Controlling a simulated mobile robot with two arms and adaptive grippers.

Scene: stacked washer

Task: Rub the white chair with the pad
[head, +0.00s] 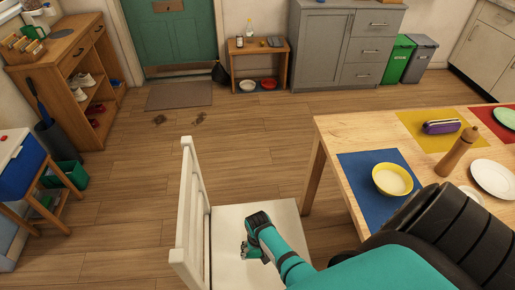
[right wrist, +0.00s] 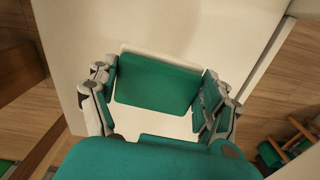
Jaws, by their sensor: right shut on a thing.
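The white chair (head: 232,222) stands at the lower middle of the head view, its slatted back on the left and its flat seat to the right. My right gripper (head: 250,252) is over the seat. In the right wrist view, my right gripper (right wrist: 160,92) is shut on the green pad (right wrist: 155,82), which has a pale edge and lies between the fingers. The pale seat (right wrist: 85,40) spreads behind it. I cannot tell whether the pad touches the seat. The pad is mostly hidden in the head view. My left gripper is not in view.
A wooden table (head: 335,140) with a yellow bowl (head: 392,180), a pepper mill (head: 457,152) and plates stands right of the chair. A shoe shelf (head: 75,75) and a blue drawer unit (head: 22,170) are at the left. The floor behind the chair is mostly clear.

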